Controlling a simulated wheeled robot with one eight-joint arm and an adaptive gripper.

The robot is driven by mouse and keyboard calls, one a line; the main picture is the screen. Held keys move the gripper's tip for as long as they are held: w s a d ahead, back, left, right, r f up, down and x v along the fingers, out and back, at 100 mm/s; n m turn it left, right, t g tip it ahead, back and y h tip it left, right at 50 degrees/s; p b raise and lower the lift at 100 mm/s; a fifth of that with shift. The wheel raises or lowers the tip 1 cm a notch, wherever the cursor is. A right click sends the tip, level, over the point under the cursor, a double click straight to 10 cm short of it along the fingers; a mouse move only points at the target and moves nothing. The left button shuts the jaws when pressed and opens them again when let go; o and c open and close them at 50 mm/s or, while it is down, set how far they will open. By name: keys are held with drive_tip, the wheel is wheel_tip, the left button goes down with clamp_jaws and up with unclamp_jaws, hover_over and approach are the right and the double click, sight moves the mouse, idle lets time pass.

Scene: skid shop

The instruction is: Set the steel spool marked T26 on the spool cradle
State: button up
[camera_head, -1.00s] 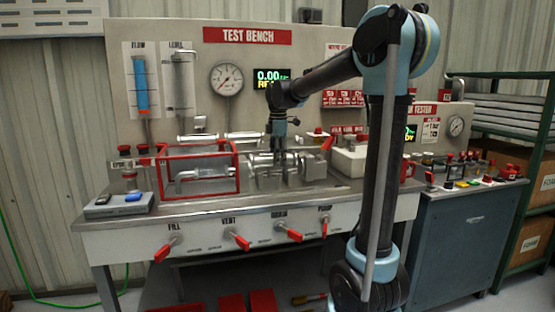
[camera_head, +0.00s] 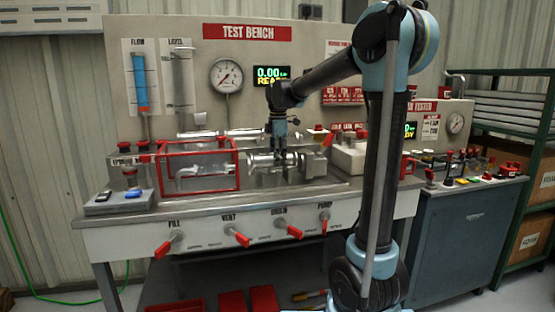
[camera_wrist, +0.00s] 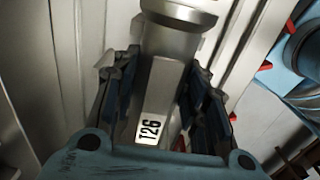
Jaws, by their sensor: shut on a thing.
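The steel spool (camera_wrist: 166,88) is a bare metal piece with a wide round end, and it carries a white T26 label (camera_wrist: 151,127). My gripper (camera_wrist: 163,70) is shut on its narrower body in the wrist view, one dark finger on each side. In the head view my gripper (camera_head: 278,152) points down at the metal fixture on the test bench. The spool is hard to pick out from the fixture there. I cannot tell which part is the spool cradle, or whether the spool touches it.
A red-framed guard (camera_head: 197,170) stands just left of my gripper. A pale box (camera_head: 352,158) stands to the right. Red-handled valves (camera_head: 238,238) line the bench front. A blue-grey cabinet (camera_head: 462,245) is at the right.

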drive_tip(key=shift+f, duration=0.75)
idle(0.5)
drive_tip(key=o, duration=0.9)
drive_tip(key=o, duration=0.6)
drive_tip(key=shift+r, duration=1.6)
drive_tip(key=shift+r, duration=2.95)
